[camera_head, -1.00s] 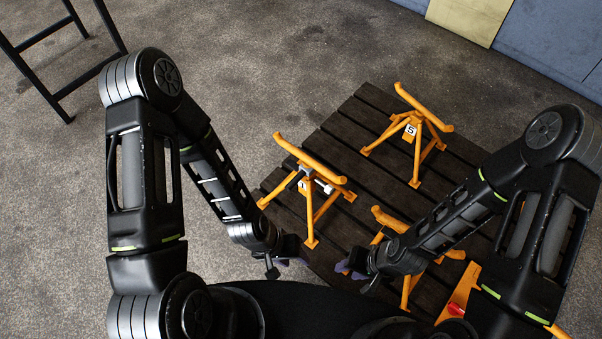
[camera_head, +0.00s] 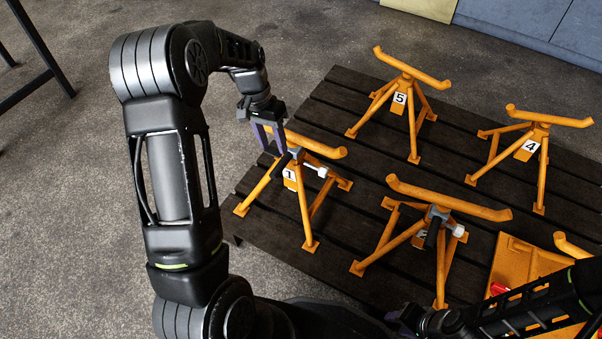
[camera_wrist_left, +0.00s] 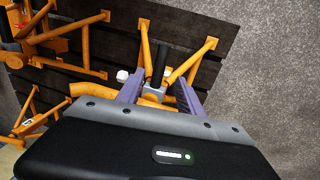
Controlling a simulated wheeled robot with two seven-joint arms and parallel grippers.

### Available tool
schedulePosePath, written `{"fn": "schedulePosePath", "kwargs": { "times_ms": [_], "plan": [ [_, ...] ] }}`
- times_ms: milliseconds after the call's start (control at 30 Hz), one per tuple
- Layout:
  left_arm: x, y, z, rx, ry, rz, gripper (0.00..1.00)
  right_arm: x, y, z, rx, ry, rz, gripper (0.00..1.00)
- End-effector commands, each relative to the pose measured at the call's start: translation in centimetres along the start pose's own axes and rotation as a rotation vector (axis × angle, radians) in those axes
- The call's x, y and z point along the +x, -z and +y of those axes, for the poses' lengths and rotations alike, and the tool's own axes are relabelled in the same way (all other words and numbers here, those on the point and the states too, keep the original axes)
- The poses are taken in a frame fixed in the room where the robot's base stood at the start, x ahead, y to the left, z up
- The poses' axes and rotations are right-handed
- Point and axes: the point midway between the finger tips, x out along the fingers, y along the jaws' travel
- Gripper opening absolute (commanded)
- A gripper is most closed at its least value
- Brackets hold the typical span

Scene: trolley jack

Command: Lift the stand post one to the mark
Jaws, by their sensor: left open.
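Stand one (camera_head: 307,215) is an orange tripod stand with a "1" label, on the left of the dark slatted platform (camera_head: 345,85). Its post carries a sloping orange top bar (camera_head: 325,149). A grey collar with a black handle (camera_head: 282,164) and a white-ended bolt (camera_head: 317,171) sits below the bar. My left gripper (camera_head: 268,146) is open, its purple fingers at the top of stand one. In the left wrist view the black handle (camera_wrist_left: 162,62) shows between the open fingers; contact cannot be told. My right gripper (camera_head: 404,320) is low in the head view; its opening is unclear.
Stand five (camera_head: 412,108) is behind, stand four (camera_head: 541,165) at the right. Another stand (camera_head: 444,268) with a black handle is close right of stand one. An orange piece (camera_head: 520,266) with something red lies front right.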

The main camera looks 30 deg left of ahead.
Motion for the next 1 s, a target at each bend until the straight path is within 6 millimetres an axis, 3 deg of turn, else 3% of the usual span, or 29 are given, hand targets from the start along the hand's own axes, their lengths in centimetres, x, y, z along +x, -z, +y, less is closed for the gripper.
{"fn": "schedulePosePath", "kwargs": {
  "times_ms": [467, 1000],
  "plan": [
    [0.3, -0.1, -0.2, 0.000, -0.001, -0.004, 0.44, 0.3, 0.1, 0.1, 0.000, 0.000, 0.002, 0.36],
    [7.3, -0.1, -0.2, -0.001, -0.001, -0.003, 0.44, 3.0, 0.4, 0.9, 0.001, 0.000, 0.017, 0.36]
  ]
}}
